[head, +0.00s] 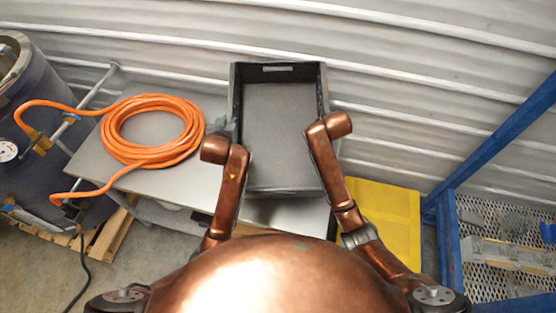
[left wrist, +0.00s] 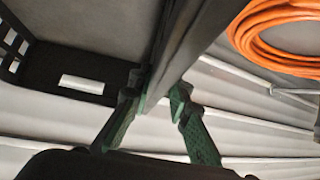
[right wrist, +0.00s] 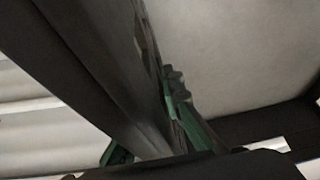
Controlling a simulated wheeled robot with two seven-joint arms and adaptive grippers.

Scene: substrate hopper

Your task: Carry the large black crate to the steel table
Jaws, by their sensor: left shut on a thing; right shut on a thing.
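The large black crate (head: 285,190) is upright and looks empty, with a grey floor inside. In the head view it is over the steel table (head: 180,185); I cannot tell whether it rests on the top or is just above it. My left gripper (head: 228,126) is at the crate's left wall, and in the left wrist view its green fingers (left wrist: 160,92) are shut on that wall. My right gripper (right wrist: 150,115) is shut on the opposite wall in the right wrist view. In the head view my right arm hides its fingers.
A coiled orange hose (head: 150,130) lies on the table left of the crate. A dark drum (head: 50,130) stands on a wooden pallet (head: 112,235) at far left. A yellow panel (head: 385,220) and a blue-framed mesh rack (head: 505,225) are at right. A corrugated wall (head: 420,90) is behind.

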